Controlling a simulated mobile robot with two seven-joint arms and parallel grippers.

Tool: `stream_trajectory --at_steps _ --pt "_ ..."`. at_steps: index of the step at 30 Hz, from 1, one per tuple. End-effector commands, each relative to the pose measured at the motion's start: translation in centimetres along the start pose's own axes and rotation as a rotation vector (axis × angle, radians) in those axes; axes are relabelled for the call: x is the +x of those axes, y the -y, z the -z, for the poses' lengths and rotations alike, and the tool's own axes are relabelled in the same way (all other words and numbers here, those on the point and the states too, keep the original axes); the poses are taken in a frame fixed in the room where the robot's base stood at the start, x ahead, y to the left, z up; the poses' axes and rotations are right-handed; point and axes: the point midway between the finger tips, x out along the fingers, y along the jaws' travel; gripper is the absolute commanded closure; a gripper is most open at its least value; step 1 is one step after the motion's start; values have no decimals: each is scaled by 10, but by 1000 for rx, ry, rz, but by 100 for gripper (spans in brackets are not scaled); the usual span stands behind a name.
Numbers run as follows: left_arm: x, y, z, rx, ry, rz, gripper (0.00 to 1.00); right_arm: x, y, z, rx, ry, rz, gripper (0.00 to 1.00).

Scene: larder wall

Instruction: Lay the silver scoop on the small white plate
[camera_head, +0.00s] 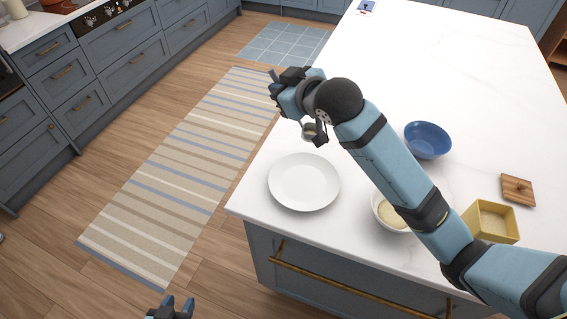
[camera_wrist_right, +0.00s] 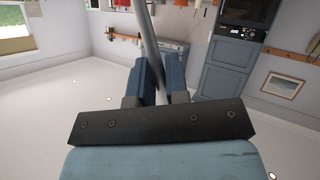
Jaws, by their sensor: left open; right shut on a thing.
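The small white plate (camera_head: 304,182) lies empty near the left corner of the white counter. My right gripper (camera_head: 285,92) is above and beyond the plate in the head view. It is shut on the silver scoop (camera_head: 309,131), whose bowl hangs below the gripper, seemingly above the plate's far edge. In the right wrist view the scoop's grey handle (camera_wrist_right: 147,32) runs up from between the blue fingers (camera_wrist_right: 157,82). Most of the scoop is hidden by the gripper in the head view. My left gripper (camera_head: 172,307) is open and empty at the bottom, over the floor.
A white bowl (camera_head: 378,212) with pale contents is partly behind my right arm. A blue bowl (camera_head: 428,140), a yellow square container (camera_head: 491,222) and a wooden block (camera_head: 517,190) stand to the right. The counter's far part is largely clear.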

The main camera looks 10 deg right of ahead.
Motion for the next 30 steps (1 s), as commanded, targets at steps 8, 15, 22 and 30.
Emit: stream_trajectory --at_steps 8,15,22,30 --pt "-1 0 4 0 -2 0 57 28 20 -70 0 8 2 100" --pt "-3 0 7 0 -5 0 57 47 33 -114 -1 3 2 100" --pt "-4 0 9 0 -7 0 57 56 39 -132 -1 3 1 100" --pt "-4 0 10 0 -8 1 57 68 47 -160 -1 1 0 100"
